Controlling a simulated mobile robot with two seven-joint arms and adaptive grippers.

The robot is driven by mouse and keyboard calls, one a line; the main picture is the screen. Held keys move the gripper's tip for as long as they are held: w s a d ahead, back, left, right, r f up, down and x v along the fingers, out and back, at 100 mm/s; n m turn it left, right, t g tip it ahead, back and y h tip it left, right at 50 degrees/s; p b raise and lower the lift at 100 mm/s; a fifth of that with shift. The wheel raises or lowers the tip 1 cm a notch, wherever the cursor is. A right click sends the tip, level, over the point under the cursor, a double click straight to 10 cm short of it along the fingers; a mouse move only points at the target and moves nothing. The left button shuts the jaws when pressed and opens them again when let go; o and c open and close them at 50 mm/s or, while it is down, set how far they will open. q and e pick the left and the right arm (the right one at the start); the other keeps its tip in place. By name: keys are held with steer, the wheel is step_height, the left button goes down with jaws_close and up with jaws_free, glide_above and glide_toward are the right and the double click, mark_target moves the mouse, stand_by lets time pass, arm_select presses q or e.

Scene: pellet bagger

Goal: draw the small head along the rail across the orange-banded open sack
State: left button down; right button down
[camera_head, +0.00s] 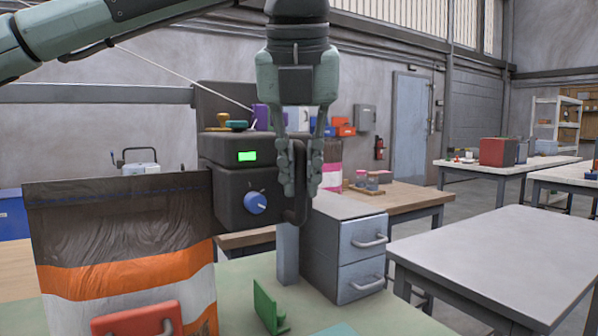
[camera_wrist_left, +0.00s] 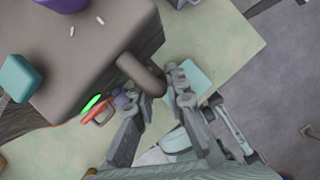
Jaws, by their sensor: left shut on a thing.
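The small head (camera_head: 238,170) is a dark box with a green display and a blue knob, just right of the sack's upper edge. Its dark top shows in the left wrist view (camera_wrist_left: 95,50). The orange-banded sack (camera_head: 125,273) stands upright at the left, dark above the orange band and white below; its inside is hidden. My left gripper (camera_head: 301,185) points down at the head's right side, shut on the dark bar handle (camera_wrist_left: 140,73) that sticks out there. A grey horizontal bar (camera_head: 95,94) runs behind; I cannot tell whether it is the rail. My right gripper is not in view.
A grey drawer cabinet (camera_head: 343,245) stands right of the head. A green bracket (camera_head: 268,306) sits on the pale green tabletop (camera_head: 235,282) in front. A red handled piece (camera_head: 137,320) is at the sack's front. A bare grey table (camera_head: 500,262) stands at the right.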

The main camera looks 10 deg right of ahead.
arm_select(q)
steer(key=shift+d+r, duration=0.25)
steer(key=shift+d, duration=0.05)
steer(key=c, duration=1.8)
jaws_free()
steer(key=shift+w+d, duration=0.1)
steer(key=shift+o, duration=1.3)
steer(key=shift+d+f, duration=0.1)
steer(key=shift+d, duration=0.1)
steer(key=shift+f, duration=0.1)
steer(key=v, duration=1.2)
steer(key=shift+a, duration=0.1)
